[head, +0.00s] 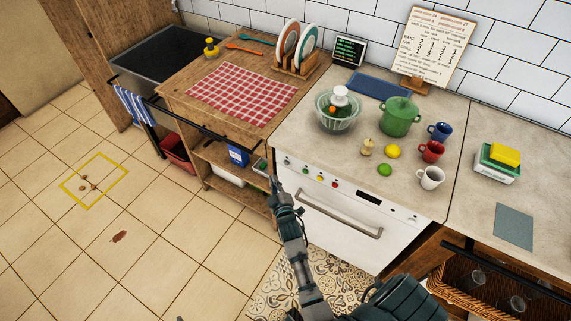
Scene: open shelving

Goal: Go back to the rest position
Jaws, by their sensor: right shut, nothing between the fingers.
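My right gripper (273,182) is shut and empty. Its dark arm comes up from the bottom edge, right of the middle. The fingertips show in front of the right end of the open wooden shelving (210,178) and near the left edge of the white oven front (335,222). I cannot tell whether they touch anything. My left gripper is not in view.
The stone counter (330,148) holds a green pot (399,118), a glass bowl (325,123), fruit and several mugs. A red checked cloth (240,93) lies on the wooden counter. A wicker basket (462,285) sits lower right. The tiled floor (165,225) at left is mostly clear.

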